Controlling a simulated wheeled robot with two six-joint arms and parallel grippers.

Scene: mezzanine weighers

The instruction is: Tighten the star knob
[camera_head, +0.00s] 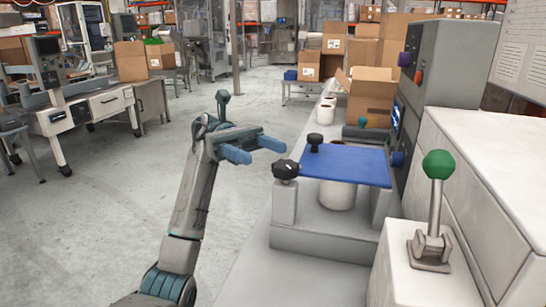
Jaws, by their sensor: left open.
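A black lobed star knob (286,169) sits on top of a grey post at the left front corner of a blue plate. A second, smaller black knob (315,140) stands at the plate's far left corner. My left gripper (257,149) is open and empty, with its two blue fingers pointing right. In the picture its fingertips are just left of and slightly above the front knob, apart from it. The knob's stem is mostly hidden, and I cannot tell how tight it is. My right gripper is not in view.
The blue plate (345,166) spans above a white roll (337,195). A lever with a green ball (438,164) stands at right front. A grey control box (435,65) and an open carton (369,100) stand behind. Open floor (110,215) lies left.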

